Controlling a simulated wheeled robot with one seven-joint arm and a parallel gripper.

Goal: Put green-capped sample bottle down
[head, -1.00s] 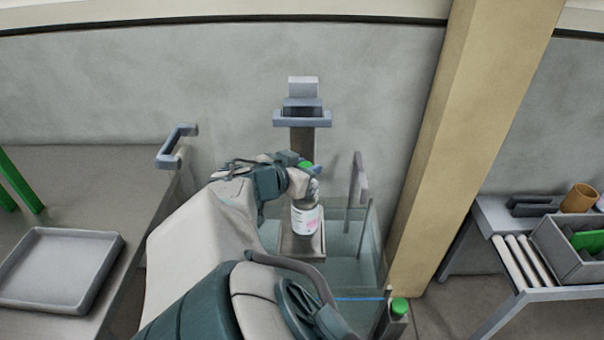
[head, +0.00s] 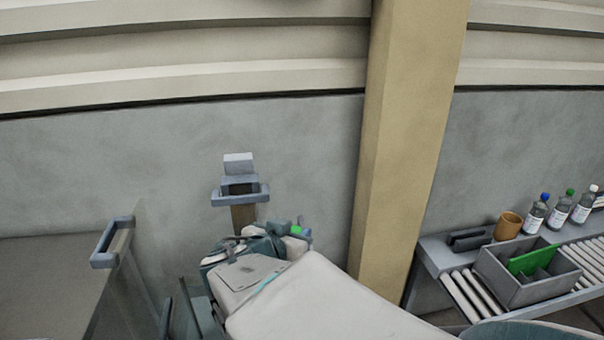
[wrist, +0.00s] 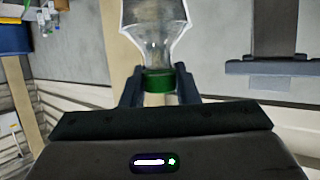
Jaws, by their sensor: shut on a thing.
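My gripper (wrist: 158,92) is shut on the green-capped sample bottle. In the wrist view, its green cap (wrist: 158,80) is between the two fingers, and its clear body (wrist: 155,35) extends towards the top of the picture. In the head view, my gripper (head: 290,238) is in front of the grey wall, and only the green cap (head: 296,230) shows clearly. My own arm hides the bottle's body and whatever lies below it there.
A grey post-mounted device (head: 240,192) stands behind my gripper. A yellow pillar (head: 405,150) rises to its right. On the right roller table (head: 465,297) are a divided grey bin (head: 510,288), a brown cup (head: 508,226) and several bottles, including a green-capped one (head: 562,211). A dark worktop (head: 50,270) is left.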

